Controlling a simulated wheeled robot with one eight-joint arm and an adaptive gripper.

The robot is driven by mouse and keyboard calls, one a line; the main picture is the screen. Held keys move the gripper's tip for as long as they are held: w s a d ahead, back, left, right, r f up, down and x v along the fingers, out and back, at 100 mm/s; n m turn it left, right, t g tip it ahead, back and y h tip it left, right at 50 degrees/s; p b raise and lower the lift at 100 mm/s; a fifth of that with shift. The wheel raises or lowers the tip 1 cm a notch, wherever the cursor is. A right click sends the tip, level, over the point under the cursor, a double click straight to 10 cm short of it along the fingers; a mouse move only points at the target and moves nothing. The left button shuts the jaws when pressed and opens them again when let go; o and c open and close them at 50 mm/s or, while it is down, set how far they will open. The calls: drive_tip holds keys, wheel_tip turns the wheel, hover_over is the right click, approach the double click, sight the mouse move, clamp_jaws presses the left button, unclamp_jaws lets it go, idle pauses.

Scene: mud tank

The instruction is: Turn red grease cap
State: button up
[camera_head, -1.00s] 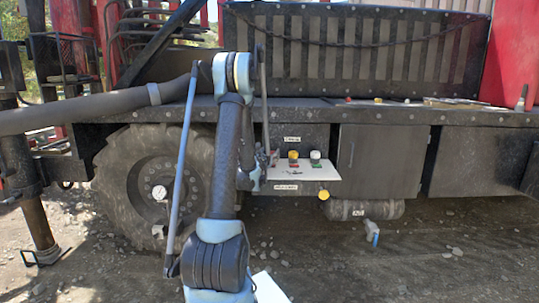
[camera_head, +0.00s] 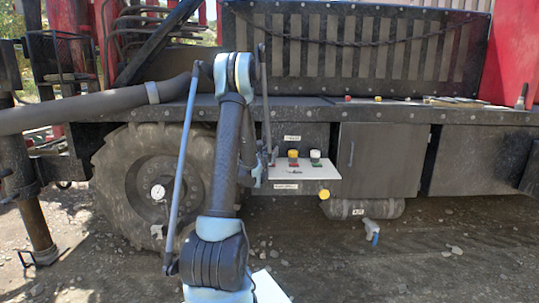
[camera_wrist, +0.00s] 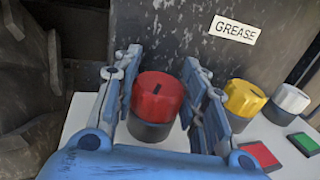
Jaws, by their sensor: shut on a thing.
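The red grease cap (camera_wrist: 157,97), round and ribbed with a dark slot on top, sits on a dark base on a pale shelf (camera_wrist: 82,106). It is upright in the wrist view, in front of a wall with a GREASE label (camera_wrist: 234,30). My gripper (camera_wrist: 161,62) has one finger on each side of the cap and is shut on it. Gaps beside the cap in this view make the exact contact hard to see. In the head view, my arm reaches to the left end of the shelf (camera_head: 318,170), and the red cap cannot be made out there.
A yellow cap (camera_wrist: 244,97) and a white cap (camera_wrist: 289,97) stand close to the right of my gripper. A red button (camera_wrist: 259,155) and a green button (camera_wrist: 304,144) lie in front of them. A large tyre (camera_head: 130,190) is left of the shelf.

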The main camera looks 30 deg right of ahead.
drive_tip(key=shift+w+a+m+g+h, duration=0.15)
drive_tip(key=shift+m+g+h, duration=0.25)
idle(0.4)
drive_tip(key=m+g+h, duration=0.1)
drive_tip(key=m+g, duration=0.1)
drive_tip(key=shift+g+h, duration=0.3)
drive_tip(key=shift+h, duration=0.1)
drive_tip(key=m+g+h, duration=0.1)
drive_tip(key=m+g, duration=0.1)
drive_tip(key=g, duration=0.2)
drive_tip(key=m+g+h, duration=0.1)
drive_tip(key=m+g, duration=0.2)
drive_tip(key=shift+g, duration=0.4)
drive_tip(key=m+g, duration=0.2)
drive_tip(key=g, duration=0.2)
drive_tip(key=m+g+y, duration=0.1)
drive_tip(key=m+g, duration=0.2)
drive_tip(key=g, duration=0.1)
drive_tip(key=shift+m, duration=0.3)
drive_tip(key=shift+m+g+y, duration=1.7)
drive_tip(key=shift+m+g, duration=0.1)
drive_tip(key=shift+g, duration=0.7)
drive_tip(key=o, duration=1.1)
